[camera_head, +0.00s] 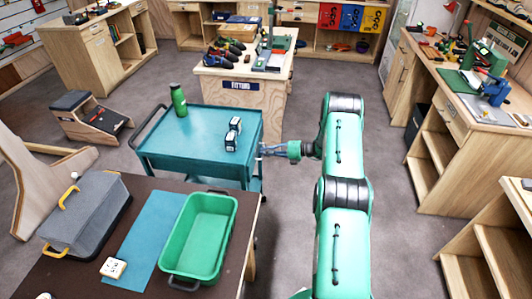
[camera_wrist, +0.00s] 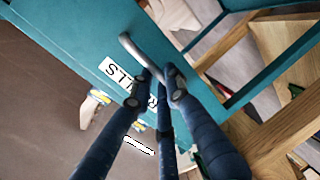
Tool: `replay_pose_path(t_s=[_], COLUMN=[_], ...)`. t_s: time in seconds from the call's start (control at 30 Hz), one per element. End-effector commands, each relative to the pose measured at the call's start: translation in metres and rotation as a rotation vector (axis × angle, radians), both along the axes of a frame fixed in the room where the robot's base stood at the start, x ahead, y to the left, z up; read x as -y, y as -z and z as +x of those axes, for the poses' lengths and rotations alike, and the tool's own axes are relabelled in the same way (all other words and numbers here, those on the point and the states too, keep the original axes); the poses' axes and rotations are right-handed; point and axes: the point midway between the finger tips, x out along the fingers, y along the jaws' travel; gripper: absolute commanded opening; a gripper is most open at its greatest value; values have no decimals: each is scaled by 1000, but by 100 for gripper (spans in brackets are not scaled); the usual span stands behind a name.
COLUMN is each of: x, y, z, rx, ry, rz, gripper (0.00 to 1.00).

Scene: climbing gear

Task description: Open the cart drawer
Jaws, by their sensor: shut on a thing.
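The teal cart (camera_head: 185,150) stands left of my arm, with a green bottle (camera_head: 179,100) and two small dark-and-white boxes (camera_head: 232,134) on top. My gripper (camera_head: 264,150) is at the cart's right end. In the wrist view, the teal drawer front (camera_wrist: 85,45) carries a white label, seen upside down and partly covered by a finger. The grey bar handle (camera_wrist: 138,48) runs into my gripper's fingers (camera_wrist: 158,84), which are shut on its near end. No clear gap shows around the drawer front.
A brown table (camera_head: 90,188) in front holds a grey toolbox (camera_head: 88,215), a blue mat (camera_head: 150,228) and a green bin (camera_head: 198,235). A wooden workbench (camera_head: 240,88) stands behind the cart. Grey floor (camera_head: 390,215) is clear right of my arm, up to the wooden benches.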

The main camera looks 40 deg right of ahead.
Motion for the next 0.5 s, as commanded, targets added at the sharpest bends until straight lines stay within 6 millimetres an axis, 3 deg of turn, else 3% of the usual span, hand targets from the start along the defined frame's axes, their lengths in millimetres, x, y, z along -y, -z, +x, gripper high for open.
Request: replay_pose_path(t_s=[0.27, 0.5], x=[6, 28], y=[0, 0], z=[-5, -27], rx=[0, -2], ry=[2, 4], rz=[0, 0], gripper=[0, 0])
